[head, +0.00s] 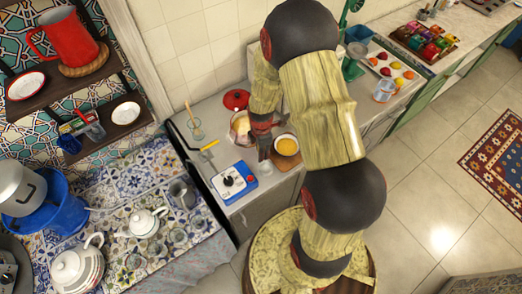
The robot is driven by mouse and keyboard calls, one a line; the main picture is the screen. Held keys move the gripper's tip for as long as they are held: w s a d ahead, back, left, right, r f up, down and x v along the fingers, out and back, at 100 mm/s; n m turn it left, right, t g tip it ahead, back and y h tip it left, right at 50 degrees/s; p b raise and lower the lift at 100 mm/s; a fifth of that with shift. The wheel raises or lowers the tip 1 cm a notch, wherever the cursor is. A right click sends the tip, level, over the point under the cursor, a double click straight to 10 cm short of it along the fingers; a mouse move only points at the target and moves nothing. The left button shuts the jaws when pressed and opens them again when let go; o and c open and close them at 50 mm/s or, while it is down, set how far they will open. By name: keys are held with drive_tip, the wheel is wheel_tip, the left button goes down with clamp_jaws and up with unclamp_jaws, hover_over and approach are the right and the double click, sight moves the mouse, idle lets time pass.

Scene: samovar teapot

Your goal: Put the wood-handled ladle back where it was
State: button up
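My gripper (264,152) points down over the counter, between a light pot (238,122) and a bowl of orange-yellow food (287,145). Its fingers are small, dark and partly hidden by my arm, so I cannot tell whether they are open or shut, or hold anything. I cannot make out the wood-handled ladle for certain. A small yellow-handled utensil (210,146) lies on the counter left of the pot, too small to identify. My arm covers part of the pot and the counter behind it.
A blue-and-white device with a dial (234,182) stands at the counter's front edge. A red lid (236,99) and a glass with sticks (196,129) are behind. Left, a tiled table holds white teapots (144,222). Fruit (387,71) and colourful jars (425,42) stand right.

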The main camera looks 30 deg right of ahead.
drive_tip(key=shift+r, duration=0.1)
wheel_tip(320, 180, up, 12)
drive_tip(key=shift+a+r, duration=0.1)
drive_tip(key=shift+r, duration=0.05)
drive_tip(key=s+a+r+m+t, duration=0.1)
drive_tip(key=s+a+r+m, duration=0.25)
drive_tip(key=r, duration=0.45)
drive_tip(key=s+a+r+m+t, duration=0.2)
drive_tip(key=r+m, duration=0.2)
drive_tip(key=r, duration=0.3)
drive_tip(key=s+a+r+m+t, duration=0.1)
drive_tip(key=s+a+r+m, duration=0.15)
drive_tip(key=r, duration=0.55)
drive_tip(key=s+a+r+m+t, duration=0.1)
drive_tip(key=s+a+r+m, duration=0.2)
drive_tip(key=s+m, duration=0.3)
drive_tip(key=shift+s+a+r, duration=0.3)
drive_tip(key=shift+s+r, duration=0.2)
drive_tip(key=shift+r, duration=0.25)
wheel_tip(320, 180, down, 16)
drive_tip(key=b, duration=1.6)
drive_tip(key=shift+f, duration=0.2)
